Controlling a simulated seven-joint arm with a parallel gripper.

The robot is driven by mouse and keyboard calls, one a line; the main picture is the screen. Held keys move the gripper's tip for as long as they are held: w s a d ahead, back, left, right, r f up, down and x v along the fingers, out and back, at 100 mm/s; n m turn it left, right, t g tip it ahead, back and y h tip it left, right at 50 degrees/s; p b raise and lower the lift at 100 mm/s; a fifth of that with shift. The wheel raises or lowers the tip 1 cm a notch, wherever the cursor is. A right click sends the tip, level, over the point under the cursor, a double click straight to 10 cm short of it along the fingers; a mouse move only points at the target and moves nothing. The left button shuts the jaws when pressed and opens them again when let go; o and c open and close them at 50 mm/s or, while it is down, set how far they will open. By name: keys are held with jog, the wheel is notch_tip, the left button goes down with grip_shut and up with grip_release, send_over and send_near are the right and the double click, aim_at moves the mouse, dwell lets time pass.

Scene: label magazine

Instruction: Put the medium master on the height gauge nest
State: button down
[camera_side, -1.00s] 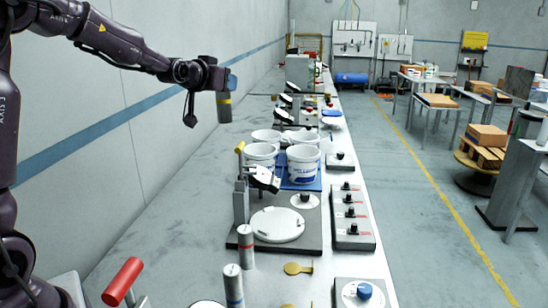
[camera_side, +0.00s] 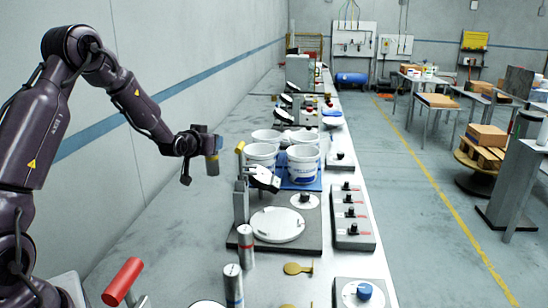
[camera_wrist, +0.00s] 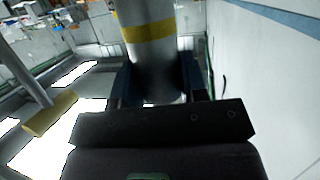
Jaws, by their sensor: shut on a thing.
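The master in my grasp is a grey cylinder with a yellow band (camera_side: 212,166), hanging upright below my gripper (camera_side: 208,147) in the side view. In the wrist view this cylinder (camera_wrist: 149,55) stands between the two dark blue fingers of my gripper (camera_wrist: 154,88), which are shut on it. It is in the air, behind and left of the height gauge. The gauge has a dark base, a column (camera_side: 241,203) with a yellow top, and a round white plate (camera_side: 277,225). Nothing stands on the plate. Which part is the nest I cannot tell for sure.
A red-banded cylinder (camera_side: 245,246) and a blue-banded cylinder (camera_side: 233,285) stand in front of the gauge. White tubs (camera_side: 303,165) stand on a blue mat behind it. A knob box (camera_side: 352,217) is to its right.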

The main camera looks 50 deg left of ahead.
jog(key=shift+w+a+f, duration=0.15)
jog(key=shift+w+f, duration=0.05)
jog(key=shift+f, duration=0.85)
jog(key=w+a+f, duration=0.7)
jog(key=w+f, duration=0.4)
jog(key=f, duration=0.2)
jog(key=shift+w+a, duration=0.15)
jog(key=shift+a, duration=0.15)
jog(key=shift+f, duration=0.1)
jog(key=c, duration=0.9)
grip_release()
jog(key=shift+f, duration=0.15)
jog(key=shift+c, duration=0.2)
